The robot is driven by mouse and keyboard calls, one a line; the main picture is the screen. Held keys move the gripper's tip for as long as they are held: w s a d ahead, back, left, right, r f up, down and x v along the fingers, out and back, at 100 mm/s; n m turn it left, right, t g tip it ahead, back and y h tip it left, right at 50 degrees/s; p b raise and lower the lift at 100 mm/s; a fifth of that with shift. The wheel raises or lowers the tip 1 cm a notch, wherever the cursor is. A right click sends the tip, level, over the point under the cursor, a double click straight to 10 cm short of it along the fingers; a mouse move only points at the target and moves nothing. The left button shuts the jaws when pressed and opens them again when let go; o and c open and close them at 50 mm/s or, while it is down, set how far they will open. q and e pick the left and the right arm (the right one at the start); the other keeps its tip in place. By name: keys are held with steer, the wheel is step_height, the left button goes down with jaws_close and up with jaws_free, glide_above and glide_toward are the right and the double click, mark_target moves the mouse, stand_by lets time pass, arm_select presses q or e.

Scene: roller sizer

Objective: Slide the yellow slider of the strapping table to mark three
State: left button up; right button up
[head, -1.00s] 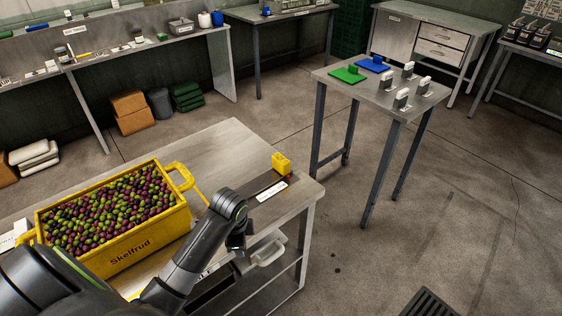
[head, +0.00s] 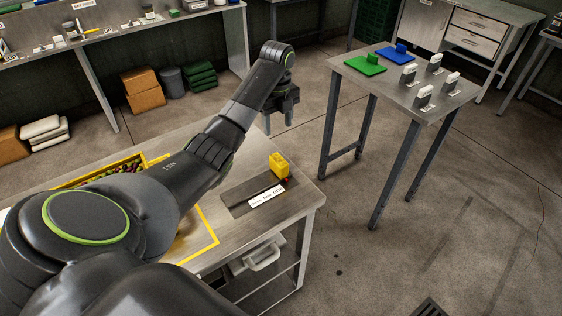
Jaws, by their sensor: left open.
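The yellow slider (head: 279,166) stands upright at the right end of a dark slot on the steel strapping table (head: 305,195). A small red part shows at its base. A white label (head: 267,197) lies in front of the slot; its print is too small to read, and I cannot tell which mark the slider is at. My left gripper (head: 278,120) is open and empty, pointing down, apart from the slider and above it in the picture. My right gripper is out of view.
A yellow crate of olives (head: 97,173) is mostly hidden behind my left arm. Floor is clear between the tables.

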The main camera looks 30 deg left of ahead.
arm_select(q)
step_height(320, 180, down, 3)
steer(key=b, duration=0.5)
glide_above(279, 159)
step_height(279, 159, down, 5)
step_height(279, 159, down, 3)
steer(key=shift+s+r, duration=0.1)
step_height(279, 159, down, 5)
steer(key=shift+p, duration=0.4)
steer(key=shift+f, duration=0.35)
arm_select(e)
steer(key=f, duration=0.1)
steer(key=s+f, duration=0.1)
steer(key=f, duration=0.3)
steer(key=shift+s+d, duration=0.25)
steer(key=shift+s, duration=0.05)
arm_select(q)
steer(key=shift+c, duration=0.3)
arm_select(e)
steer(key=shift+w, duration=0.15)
